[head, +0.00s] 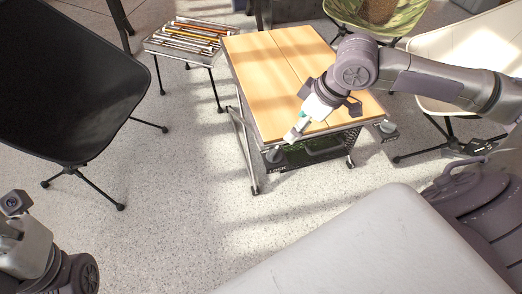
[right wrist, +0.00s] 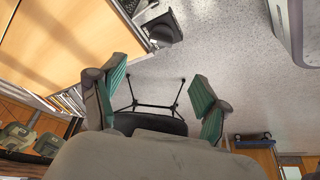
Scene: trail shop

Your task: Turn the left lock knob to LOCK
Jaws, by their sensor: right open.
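The folding table (head: 262,75) has a light wooden top and a dark metal frame. The left lock knob (head: 274,155) is at its near left corner, below the top. My right gripper (head: 294,130) is just above that corner, close to the knob; contact cannot be told. In the right wrist view, my right gripper (right wrist: 158,88) is open and empty, with green pads apart.
A second knob (head: 387,128) is at the near right corner. A small side table (head: 152,46) with tent poles stands behind left. A black chair (head: 65,85) is at left, a beige chair (head: 490,45) at right. A pale surface (head: 385,245) fills the front.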

